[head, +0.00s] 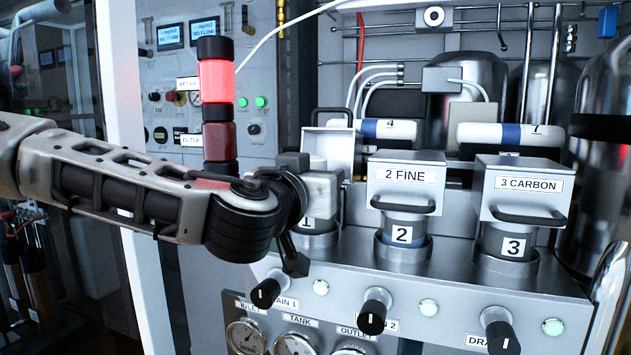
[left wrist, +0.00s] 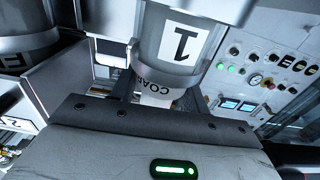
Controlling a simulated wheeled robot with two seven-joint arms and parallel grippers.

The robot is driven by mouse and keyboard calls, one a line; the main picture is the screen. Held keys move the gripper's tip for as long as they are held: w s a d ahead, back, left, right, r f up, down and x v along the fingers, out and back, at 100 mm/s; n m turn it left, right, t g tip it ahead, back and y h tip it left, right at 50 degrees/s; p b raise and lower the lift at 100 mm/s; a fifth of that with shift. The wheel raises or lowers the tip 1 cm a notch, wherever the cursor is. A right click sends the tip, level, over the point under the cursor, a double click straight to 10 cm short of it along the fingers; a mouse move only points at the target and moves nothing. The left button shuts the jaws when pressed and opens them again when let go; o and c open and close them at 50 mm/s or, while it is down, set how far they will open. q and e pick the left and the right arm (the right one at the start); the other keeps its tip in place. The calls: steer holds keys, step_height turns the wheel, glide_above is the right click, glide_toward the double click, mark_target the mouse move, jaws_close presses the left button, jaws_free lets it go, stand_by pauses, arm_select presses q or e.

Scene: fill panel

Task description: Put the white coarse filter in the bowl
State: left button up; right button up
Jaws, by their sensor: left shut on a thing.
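In the left wrist view my left gripper (left wrist: 153,98) is shut on the white coarse filter (left wrist: 154,88), which carries a grey band reading "COAR". Bowl 1 (left wrist: 205,22) adjoins the filter's banded end, in line with it; how deep the filter sits in the bowl I cannot tell. In the head view my left gripper (head: 318,185) is over bowl 1 (head: 318,240), at the left of the row. My wrist and gripper hide most of that bowl and the filter. My right gripper is not in view.
An open white lid (head: 332,147) stands behind bowl 1. Closed housings 2 FINE (head: 405,177) and 3 CARBON (head: 525,185) with handles stand to the right. Drain knobs (head: 373,312) stick out below. A red-lit signal tower (head: 216,85) rises behind my left arm.

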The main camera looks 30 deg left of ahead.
arm_select(q)
steer(key=o, duration=1)
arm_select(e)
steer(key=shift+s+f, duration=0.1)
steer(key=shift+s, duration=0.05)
arm_select(q)
steer(key=shift+r, duration=0.1)
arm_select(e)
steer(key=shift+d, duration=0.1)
arm_select(q)
steer(key=shift+s, duration=0.25)
steer(key=shift+b+v, duration=5.3)
steer(key=shift+v, duration=0.5)
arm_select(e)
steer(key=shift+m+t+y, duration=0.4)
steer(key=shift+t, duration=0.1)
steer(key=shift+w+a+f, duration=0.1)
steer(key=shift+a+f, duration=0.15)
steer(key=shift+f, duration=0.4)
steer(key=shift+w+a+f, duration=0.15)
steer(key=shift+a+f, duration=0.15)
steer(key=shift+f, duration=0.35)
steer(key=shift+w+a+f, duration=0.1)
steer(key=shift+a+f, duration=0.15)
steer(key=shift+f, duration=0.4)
arm_select(q)
steer(key=shift+d, duration=0.15)
